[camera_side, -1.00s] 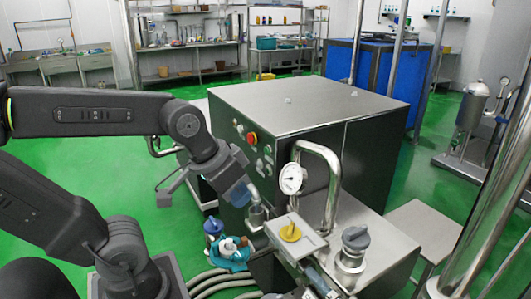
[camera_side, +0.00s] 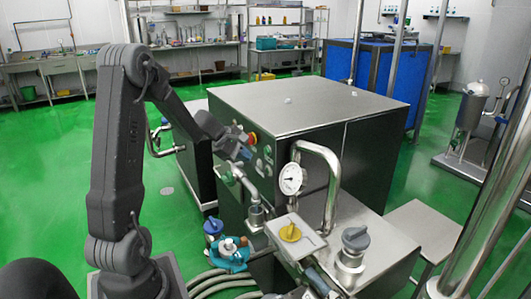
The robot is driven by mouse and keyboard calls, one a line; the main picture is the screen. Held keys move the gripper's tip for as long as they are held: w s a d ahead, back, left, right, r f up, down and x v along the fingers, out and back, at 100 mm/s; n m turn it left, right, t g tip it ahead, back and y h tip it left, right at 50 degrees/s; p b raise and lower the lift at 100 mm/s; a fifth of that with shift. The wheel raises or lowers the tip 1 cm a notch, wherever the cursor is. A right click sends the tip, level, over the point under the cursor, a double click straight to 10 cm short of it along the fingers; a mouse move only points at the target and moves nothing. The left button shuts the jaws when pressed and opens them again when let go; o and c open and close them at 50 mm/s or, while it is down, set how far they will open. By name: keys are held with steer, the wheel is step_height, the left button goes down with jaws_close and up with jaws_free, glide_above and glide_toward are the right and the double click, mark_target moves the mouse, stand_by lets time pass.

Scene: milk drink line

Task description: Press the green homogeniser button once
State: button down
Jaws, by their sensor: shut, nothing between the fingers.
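The homogeniser (camera_side: 305,105) is a large steel-topped cabinet in the middle of the side view. Its dark front panel carries a red button on a yellow surround (camera_side: 252,138), partly hidden by my gripper, and several small pale or greenish round controls (camera_side: 267,150). I cannot tell for certain which of these is the green button; it may be behind my gripper. My gripper (camera_side: 246,154) is shut and empty, tilted down to the right, close in front of the panel just below the red button. Whether it touches the panel is unclear.
A bent pipe (camera_side: 243,186) rises just below my gripper. A pressure gauge (camera_side: 291,179) and curved steel pipe (camera_side: 329,165) stand to the right. A yellow knob (camera_side: 290,232) and a blue-grey knob (camera_side: 355,238) sit in front. Green floor (camera_side: 60,150) is clear at left.

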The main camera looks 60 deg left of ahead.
mark_target(267, 151)
steer(key=s+a+f+n+y, duration=0.1)
steer(key=s+a+f+n, duration=0.1)
steer(key=a, duration=0.4)
steer(key=shift+a+f+n+t, duration=0.3)
steer(key=shift+f+n, duration=0.6)
steer(key=shift+f, duration=0.05)
steer(key=w, duration=0.8)
steer(key=shift+w, duration=0.35)
steer(key=shift+w, duration=0.1)
stand_by(0.9)
steer(key=shift+w, duration=0.3)
steer(key=shift+w, duration=0.45)
stand_by(0.6)
stand_by(0.4)
steer(key=shift+s, duration=0.9)
